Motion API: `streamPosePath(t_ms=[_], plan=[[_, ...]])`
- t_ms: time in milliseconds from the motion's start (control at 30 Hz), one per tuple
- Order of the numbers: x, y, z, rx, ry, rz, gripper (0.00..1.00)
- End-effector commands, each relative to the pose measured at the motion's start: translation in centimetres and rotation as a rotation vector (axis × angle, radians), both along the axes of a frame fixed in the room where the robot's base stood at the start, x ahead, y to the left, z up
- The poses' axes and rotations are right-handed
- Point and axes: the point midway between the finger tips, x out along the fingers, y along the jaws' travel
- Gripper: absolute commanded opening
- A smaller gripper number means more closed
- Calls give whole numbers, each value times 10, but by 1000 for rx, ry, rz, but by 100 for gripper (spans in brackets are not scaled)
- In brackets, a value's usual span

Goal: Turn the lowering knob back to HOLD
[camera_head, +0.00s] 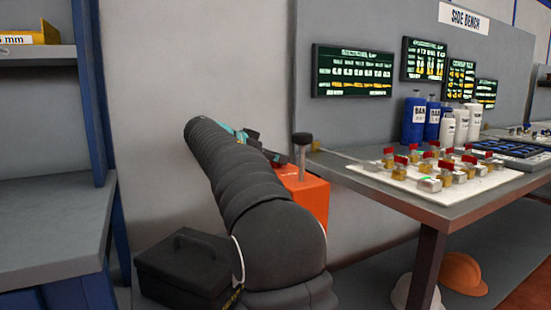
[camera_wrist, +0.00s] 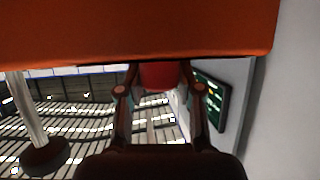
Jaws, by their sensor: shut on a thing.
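In the wrist view, a red knob (camera_wrist: 160,77) sits between the two fingers of my gripper (camera_wrist: 160,72), just under the edge of an orange body (camera_wrist: 150,30). The fingers are shut on the knob from both sides. In the head view, the orange body (camera_head: 309,198) stands beside the bench end, partly hidden behind my dark arm. My gripper (camera_head: 275,157) is at its upper left, mostly hidden by the arm, and the knob cannot be made out there. No HOLD marking or knob pointer is readable.
The side bench (camera_head: 450,212) at right carries a white board (camera_head: 400,183) of small valve-like fittings, bottles and screens. A black toolbox (camera_head: 185,265) lies low at left.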

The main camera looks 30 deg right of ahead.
Motion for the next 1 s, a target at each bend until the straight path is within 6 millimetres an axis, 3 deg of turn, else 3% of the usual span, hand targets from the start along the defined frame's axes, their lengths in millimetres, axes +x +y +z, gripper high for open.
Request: streamPosePath(t_ms=[367,1000], plan=[[-1,0,-6,0,-3,118,1],[-1,-1,-1,0,-3,565,1]])
